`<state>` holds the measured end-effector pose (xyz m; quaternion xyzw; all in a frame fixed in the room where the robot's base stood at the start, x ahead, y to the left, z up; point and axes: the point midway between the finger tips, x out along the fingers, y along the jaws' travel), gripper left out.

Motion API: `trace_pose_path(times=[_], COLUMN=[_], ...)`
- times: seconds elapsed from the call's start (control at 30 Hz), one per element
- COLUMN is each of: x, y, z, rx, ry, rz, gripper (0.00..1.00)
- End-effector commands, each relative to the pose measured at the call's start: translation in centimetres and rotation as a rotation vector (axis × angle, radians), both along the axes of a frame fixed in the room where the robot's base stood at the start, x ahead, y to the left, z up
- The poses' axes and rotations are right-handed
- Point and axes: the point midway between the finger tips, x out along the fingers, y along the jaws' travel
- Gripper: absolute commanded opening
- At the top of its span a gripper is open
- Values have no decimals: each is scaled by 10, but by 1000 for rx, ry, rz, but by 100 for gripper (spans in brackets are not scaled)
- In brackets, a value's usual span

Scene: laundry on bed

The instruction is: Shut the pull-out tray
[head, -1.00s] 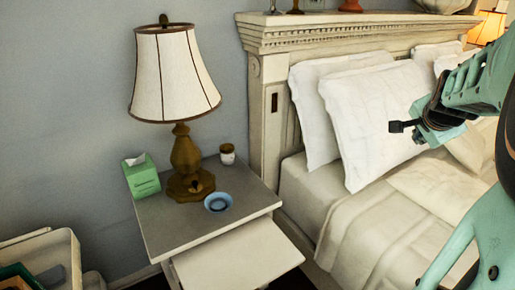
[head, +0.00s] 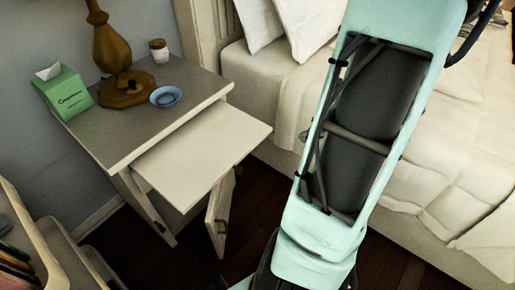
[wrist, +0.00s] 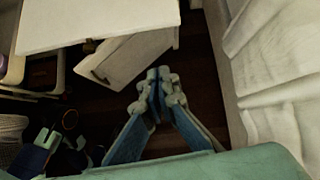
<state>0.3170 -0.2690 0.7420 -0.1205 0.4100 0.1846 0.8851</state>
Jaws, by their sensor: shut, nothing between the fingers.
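The pull-out tray (head: 205,155) is a flat pale board that sticks out from under the top of the nightstand (head: 140,125). In the wrist view the tray (wrist: 95,20) fills the upper left. In the head view my arm hangs down right of the tray, and the fingertips cannot be made out there.
A cabinet door (head: 219,214) stands open below the tray; it also shows in the wrist view (wrist: 125,58). The bed (head: 440,185) is on the right. A lamp (head: 125,80), tissue box (head: 64,92), blue bowl (head: 165,96) and small jar (head: 159,50) stand on the nightstand.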

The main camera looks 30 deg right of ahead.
Motion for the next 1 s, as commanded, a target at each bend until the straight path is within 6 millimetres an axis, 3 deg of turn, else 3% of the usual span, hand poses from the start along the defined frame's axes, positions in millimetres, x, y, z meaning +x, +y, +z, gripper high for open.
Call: trace_pose_path(times=[0.03,0.37,0.8,1.0], x=[-1,11,70,96], y=[0,5,27,36], z=[-10,-21,-87,-82], rx=[34,98,97,92], ry=[-21,-68,-65,-67], rz=[-36,-90,-87,-87], gripper=[0,0,0,0])
